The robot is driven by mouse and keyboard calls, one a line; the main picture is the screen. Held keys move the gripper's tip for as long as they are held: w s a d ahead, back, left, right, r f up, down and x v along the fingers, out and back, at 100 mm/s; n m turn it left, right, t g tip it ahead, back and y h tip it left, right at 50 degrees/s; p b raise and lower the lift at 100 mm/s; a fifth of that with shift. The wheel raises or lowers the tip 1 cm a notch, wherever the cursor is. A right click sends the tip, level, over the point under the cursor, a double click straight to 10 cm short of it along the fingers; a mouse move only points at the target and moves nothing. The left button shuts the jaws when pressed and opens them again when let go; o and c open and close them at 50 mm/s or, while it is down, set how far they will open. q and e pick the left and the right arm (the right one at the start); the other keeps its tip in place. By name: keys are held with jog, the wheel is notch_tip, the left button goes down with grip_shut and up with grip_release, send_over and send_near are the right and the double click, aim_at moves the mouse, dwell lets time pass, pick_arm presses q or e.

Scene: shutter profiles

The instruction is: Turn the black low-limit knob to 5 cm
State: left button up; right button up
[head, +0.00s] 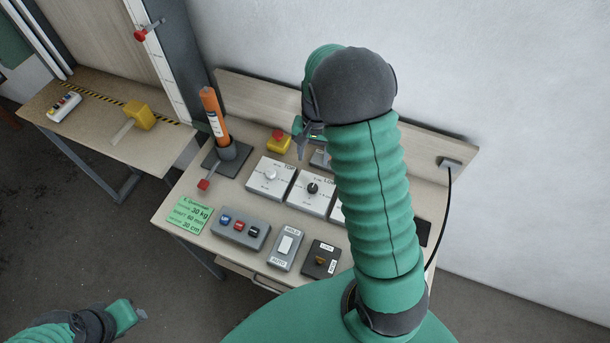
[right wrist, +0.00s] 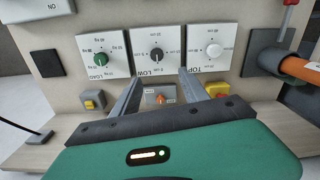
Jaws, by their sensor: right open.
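The black low-limit knob (head: 313,188) sits on a white square dial plate (head: 307,205) in the middle of the bench. In the right wrist view the black knob (right wrist: 157,55) shows upside down on the plate marked LOW (right wrist: 142,68). The printed scale is too small to read surely, and I cannot tell the knob's exact setting. My right gripper (right wrist: 160,75) is open and empty, its two fingers on either side of the knob's line of view, apart from it. In the head view the right gripper (head: 309,138) is partly hidden by my arm. My left gripper (head: 135,314) is low at the left, away from the bench.
A TOP plate with a white knob (right wrist: 213,50) and a LOAD plate with a green knob (right wrist: 101,59) flank the LOW plate. A red-and-yellow stop button (head: 279,141) and an orange tube (head: 213,115) stand behind. Switch boxes (head: 241,228) line the front.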

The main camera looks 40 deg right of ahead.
jog(key=p, duration=0.1)
send_over(313, 187)
jog(key=s, duration=0.1)
notch_tip(313, 187, down, 5)
jog(key=f, duration=0.3)
jog(key=w+f+p, duration=0.1)
jog(key=f, duration=0.2)
jog(key=f+p, duration=0.1)
jog(key=f, duration=0.3)
jog(key=shift+w+d, duration=0.2)
jog(key=shift+w, duration=0.05)
jog(key=shift+s+f, duration=0.15)
jog(key=shift+s+a, duration=0.1)
jog(key=shift+s, duration=0.05)
jog(key=shift+a, duration=0.4)
jog(key=c, duration=0.5)
jog(key=shift+c, duration=1.2)
pick_arm(q)
jog(key=shift+s+a+r, duration=0.15)
jog(key=shift+s+r, duration=0.35)
jog(key=shift+r, duration=0.4)
jog(key=shift+s+a+r, duration=0.1)
jog(key=shift+s+r, duration=0.35)
jog(key=shift+r, duration=0.4)
pick_arm(e)
jog(key=shift+d, duration=0.3)
grip_shut()
